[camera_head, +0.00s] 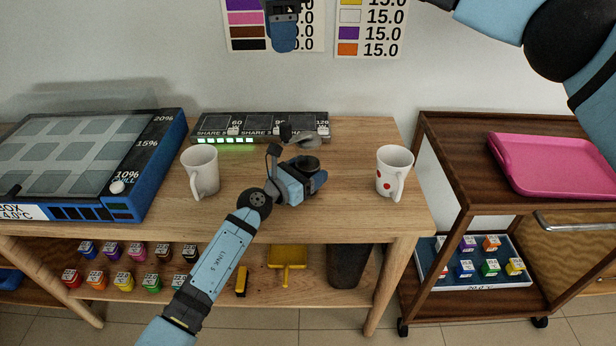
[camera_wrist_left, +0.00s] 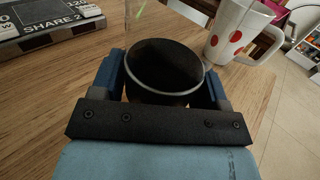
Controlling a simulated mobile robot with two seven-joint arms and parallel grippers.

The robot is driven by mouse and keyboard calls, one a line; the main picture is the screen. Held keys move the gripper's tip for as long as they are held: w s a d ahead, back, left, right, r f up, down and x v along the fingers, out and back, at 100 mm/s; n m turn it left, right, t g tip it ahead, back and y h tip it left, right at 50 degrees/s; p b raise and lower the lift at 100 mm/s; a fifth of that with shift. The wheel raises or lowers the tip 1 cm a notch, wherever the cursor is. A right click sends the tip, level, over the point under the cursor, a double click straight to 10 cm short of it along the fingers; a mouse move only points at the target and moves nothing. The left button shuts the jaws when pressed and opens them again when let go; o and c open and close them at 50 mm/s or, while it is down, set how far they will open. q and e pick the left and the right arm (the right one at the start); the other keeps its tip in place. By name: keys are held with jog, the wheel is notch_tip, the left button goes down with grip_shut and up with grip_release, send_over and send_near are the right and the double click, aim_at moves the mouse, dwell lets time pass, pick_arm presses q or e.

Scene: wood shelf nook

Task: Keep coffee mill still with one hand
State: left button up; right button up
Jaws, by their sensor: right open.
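The coffee mill (camera_head: 309,163), a dark round body, stands on the wooden table between two white mugs. In the left wrist view the mill (camera_wrist_left: 165,68) shows a dark hollow top with a grey rim. My left gripper (camera_head: 303,178) has its fingers on either side of the mill and appears shut on it, low on the body. The left gripper's blue fingers (camera_wrist_left: 164,90) also flank it in the left wrist view. The mill's lower part is largely hidden by the gripper. My right gripper (camera_head: 284,32) is open and empty, high up by the wall.
A white mug (camera_head: 201,172) stands left; a red-dotted mug (camera_head: 391,170) stands right. A black-handled grey piece (camera_head: 303,141) lies behind the mill, before a dark scale-like panel (camera_head: 260,124). A blue-sided box (camera_head: 160,165) fills the left; a pink tray (camera_head: 550,165) sits on the right cart.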

pick_arm(q)
jog(key=o, duration=0.3)
